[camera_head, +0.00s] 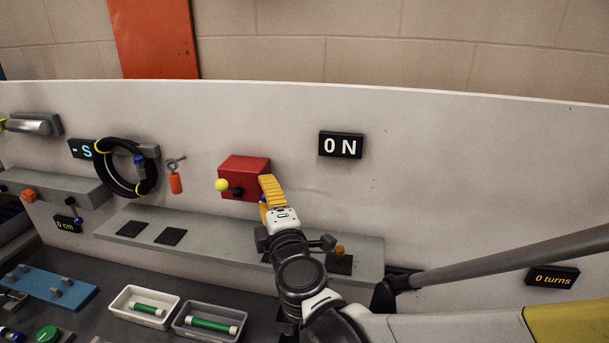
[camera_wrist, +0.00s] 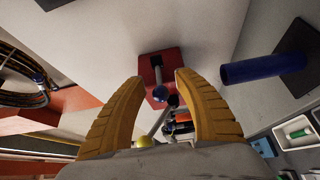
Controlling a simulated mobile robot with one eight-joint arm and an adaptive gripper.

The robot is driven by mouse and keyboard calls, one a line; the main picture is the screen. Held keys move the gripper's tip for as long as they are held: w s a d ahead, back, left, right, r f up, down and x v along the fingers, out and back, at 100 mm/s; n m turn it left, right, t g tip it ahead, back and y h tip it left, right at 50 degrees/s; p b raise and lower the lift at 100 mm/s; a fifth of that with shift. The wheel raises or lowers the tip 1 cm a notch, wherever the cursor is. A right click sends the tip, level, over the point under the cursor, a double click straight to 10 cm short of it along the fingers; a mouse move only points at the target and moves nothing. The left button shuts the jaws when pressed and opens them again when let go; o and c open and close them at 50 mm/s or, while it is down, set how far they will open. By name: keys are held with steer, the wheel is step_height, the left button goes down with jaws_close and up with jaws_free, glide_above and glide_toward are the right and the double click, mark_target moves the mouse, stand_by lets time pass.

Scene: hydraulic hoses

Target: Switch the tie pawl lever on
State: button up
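A red box (camera_head: 252,170) on the white panel carries a lever with a yellow ball knob (camera_head: 222,185), which points left in the head view. My gripper (camera_head: 266,182) is at the right part of the box's front. In the wrist view my gripper (camera_wrist: 161,78) is open, with its yellow fingers spread and the red box (camera_wrist: 172,62) beyond them. A blue ball (camera_wrist: 160,93) and a rod with the yellow knob (camera_wrist: 143,141) show between the fingers. I cannot tell whether a finger touches the lever.
A grey shelf (camera_head: 210,228) runs below the box, with dark square pads on it. A coiled black hose (camera_head: 107,180) and an orange-handled hook (camera_head: 176,183) hang to the left. Two trays (camera_head: 190,333) with green cylinders stand below. A blue cylinder (camera_wrist: 262,67) is at right in the wrist view.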

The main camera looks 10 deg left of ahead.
jaws_close()
steer(key=shift+a, duration=0.1)
steer(key=shift+w+a+m+t+h+b, duration=0.15)
steer(key=shift+m+t+h+b, duration=0.3)
steer(key=shift+m+h, duration=0.6)
jaws_free()
steer(key=v, duration=1.2)
